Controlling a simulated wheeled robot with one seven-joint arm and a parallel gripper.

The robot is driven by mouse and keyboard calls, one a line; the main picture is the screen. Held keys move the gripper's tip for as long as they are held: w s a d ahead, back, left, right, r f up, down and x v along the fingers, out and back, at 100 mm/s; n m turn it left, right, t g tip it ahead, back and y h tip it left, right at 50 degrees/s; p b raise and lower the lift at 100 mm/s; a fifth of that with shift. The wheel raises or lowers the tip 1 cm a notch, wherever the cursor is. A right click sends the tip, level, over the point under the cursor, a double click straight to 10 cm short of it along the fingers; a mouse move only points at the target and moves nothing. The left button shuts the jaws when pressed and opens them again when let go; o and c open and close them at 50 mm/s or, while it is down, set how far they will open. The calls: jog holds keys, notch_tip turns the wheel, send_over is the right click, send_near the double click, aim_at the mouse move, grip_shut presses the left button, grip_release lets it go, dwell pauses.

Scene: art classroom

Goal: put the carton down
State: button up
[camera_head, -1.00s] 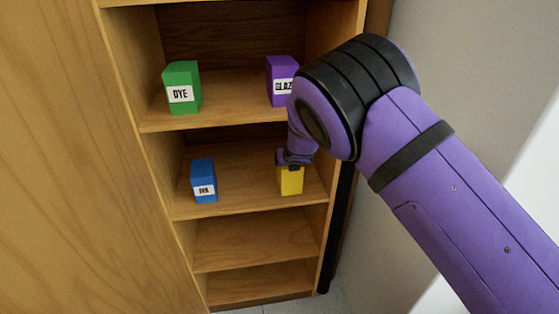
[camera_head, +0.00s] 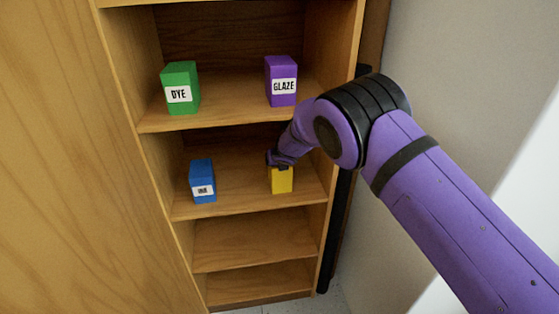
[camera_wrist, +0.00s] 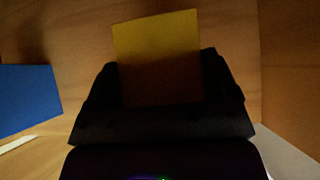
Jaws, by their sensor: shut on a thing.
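The yellow carton (camera_head: 282,180) is at the right side of the shelf that also holds the blue carton. My gripper (camera_head: 280,161) is shut on it from above and behind my arm's end. In the wrist view the yellow carton (camera_wrist: 158,60) sits between the dark fingers of my gripper (camera_wrist: 160,85). No label shows on its visible face. I cannot tell whether its base touches the shelf board (camera_head: 240,200).
The blue INK carton (camera_head: 203,180) stands left on the same shelf, apart from the yellow one. A green DYE carton (camera_head: 181,88) and a purple GLAZE carton (camera_head: 281,82) stand on the shelf above. The lower shelves (camera_head: 255,240) are empty.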

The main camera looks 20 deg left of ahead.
jog(key=shift+f, duration=0.1)
jog(key=o, duration=1.7)
jog(key=v, duration=0.7)
jog(key=shift+s+d+r, duration=0.15)
jog(key=shift+r, duration=0.15)
